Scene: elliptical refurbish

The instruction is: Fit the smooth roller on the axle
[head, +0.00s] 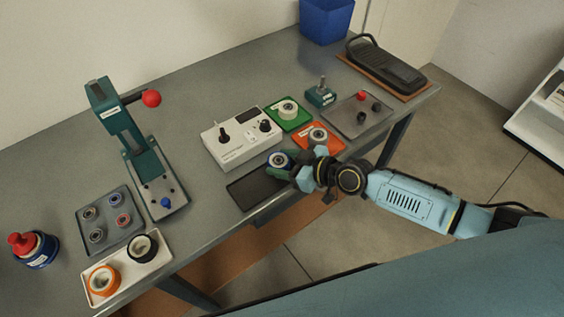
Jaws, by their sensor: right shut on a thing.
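My right gripper (290,172) reaches in from the right, low over the front edge of the bench. It is shut on a roller (279,160) with a pale rim and dark blue centre, at the back end of a black tray. The fingers hide part of the roller. Other pale rollers lie on a green pad (273,115) and an orange pad (299,137). A small teal block with an upright metal post (322,83), perhaps the axle, stands behind the orange pad. I cannot tell which roller is the smooth one. My left gripper is out of view.
The black tray (248,194) lies at the bench's front edge. A white control box (235,149) stands behind it. A grey tray (372,122) with knobs and a pedal (385,65) are at right. A teal press (123,130) and trays of rings and bearings are at left.

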